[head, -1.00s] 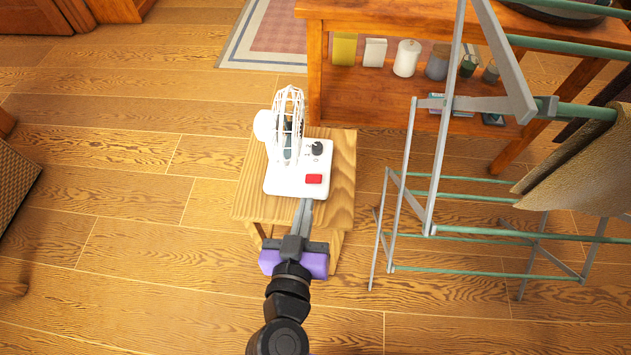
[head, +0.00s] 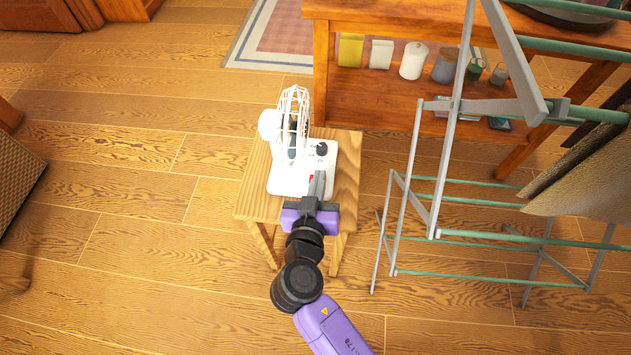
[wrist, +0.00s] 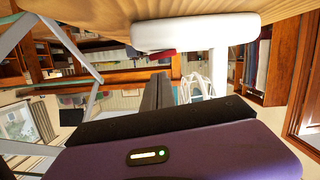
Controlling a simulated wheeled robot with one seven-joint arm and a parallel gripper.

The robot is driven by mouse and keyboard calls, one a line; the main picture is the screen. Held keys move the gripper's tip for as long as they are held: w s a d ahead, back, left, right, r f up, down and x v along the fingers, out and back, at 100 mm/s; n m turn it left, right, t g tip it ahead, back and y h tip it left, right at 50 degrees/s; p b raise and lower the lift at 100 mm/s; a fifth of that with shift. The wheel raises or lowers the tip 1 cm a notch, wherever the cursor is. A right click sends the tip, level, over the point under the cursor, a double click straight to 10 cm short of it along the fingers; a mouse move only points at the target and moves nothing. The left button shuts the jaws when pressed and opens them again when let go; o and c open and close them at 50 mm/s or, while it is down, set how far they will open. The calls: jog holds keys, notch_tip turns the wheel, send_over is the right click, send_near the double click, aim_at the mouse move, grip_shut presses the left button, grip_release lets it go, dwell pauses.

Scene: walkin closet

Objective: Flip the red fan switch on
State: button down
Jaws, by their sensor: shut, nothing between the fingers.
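A white desk fan (head: 290,125) with a wire cage stands on a small wooden stool (head: 345,180). Its white base (head: 285,182) carries a dark knob (head: 321,149) and the red switch (head: 311,177), now mostly hidden behind my fingers. My gripper (head: 319,177) is shut and empty, its fingertips over the front right of the base at the switch. I cannot tell whether they touch it or which way it is set. The wrist view is upside down; the shut fingers (wrist: 156,92) point toward the white base (wrist: 195,32), with a little red beside their tips.
A metal drying rack (head: 437,200) with a hanging cloth (head: 585,180) stands close on the right. A wooden shelf table (head: 400,20) with several jars is behind the stool. A woven basket (head: 15,180) is at the far left. The floor left of the stool is clear.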

jog(key=shift+d+f, duration=0.1)
jog(key=shift+f, duration=0.6)
